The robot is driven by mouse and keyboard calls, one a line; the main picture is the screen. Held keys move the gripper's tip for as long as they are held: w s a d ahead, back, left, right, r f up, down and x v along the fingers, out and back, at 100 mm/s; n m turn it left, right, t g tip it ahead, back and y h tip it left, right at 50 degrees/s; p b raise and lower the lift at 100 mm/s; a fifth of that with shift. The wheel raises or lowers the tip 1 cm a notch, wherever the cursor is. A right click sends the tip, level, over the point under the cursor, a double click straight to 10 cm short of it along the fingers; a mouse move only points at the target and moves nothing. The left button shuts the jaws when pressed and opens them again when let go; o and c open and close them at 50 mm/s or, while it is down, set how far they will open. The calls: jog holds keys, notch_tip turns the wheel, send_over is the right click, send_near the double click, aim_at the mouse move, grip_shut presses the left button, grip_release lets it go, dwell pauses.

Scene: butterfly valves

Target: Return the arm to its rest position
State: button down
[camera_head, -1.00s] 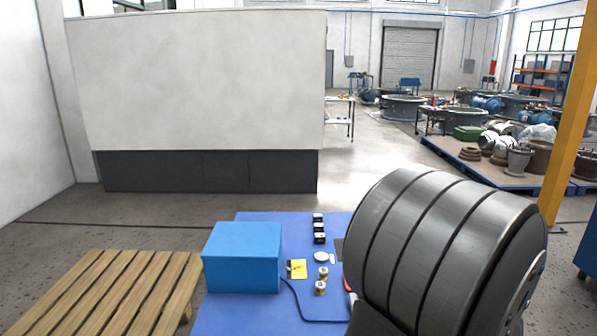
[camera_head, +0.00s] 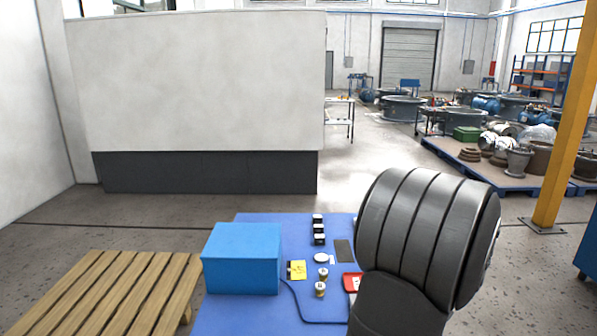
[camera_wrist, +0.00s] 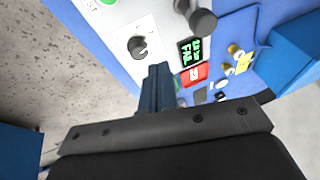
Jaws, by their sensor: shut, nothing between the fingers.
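My gripper (camera_wrist: 157,72) shows in the wrist view with its two dark fingers pressed together and nothing between them. It points over the work surface and touches nothing that I can see. A white panel with a black knob (camera_wrist: 138,46) lies beyond the fingertips, a little to their left. In the head view my ribbed grey arm (camera_head: 425,235) fills the lower right, and the gripper itself is out of that picture. The arm hides the right part of the blue mat (camera_head: 230,312).
A wooden pallet (camera_head: 100,290) lies left.

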jog(key=w+d+n+g+h, duration=0.2)
jog(key=w+n+g+h, duration=0.1)
jog(key=w+g, duration=0.1)
jog(key=f, duration=0.7)
jog(key=shift+a+f, duration=0.2)
jog(key=c, duration=1.3)
grip_release()
jog(key=shift+c, duration=0.2)
jog(key=o, duration=1.1)
jog(key=shift+m+t, duration=0.3)
jog(key=shift+m, duration=0.2)
jog(key=w+a+r, duration=0.1)
jog(key=r, duration=0.1)
jog(key=w+a+r, duration=0.2)
jog(key=r, duration=0.1)
jog(key=w+a+r, duration=0.2)
jog(key=shift+w+r, duration=0.15)
jog(key=shift+r, duration=0.1)
jog(key=shift+o, duration=1.2)
jog(key=w+a+r+m, duration=0.1)
jog(key=w+a+r, duration=0.1)
jog(key=a+r, duration=0.3)
jog(key=shift+w+r, duration=0.35)
jog(key=shift+r, duration=0.4)
notch_tip(320, 180, down, 10)
jog(key=shift+a+r, duration=0.15)
jog(key=shift+r, duration=0.05)
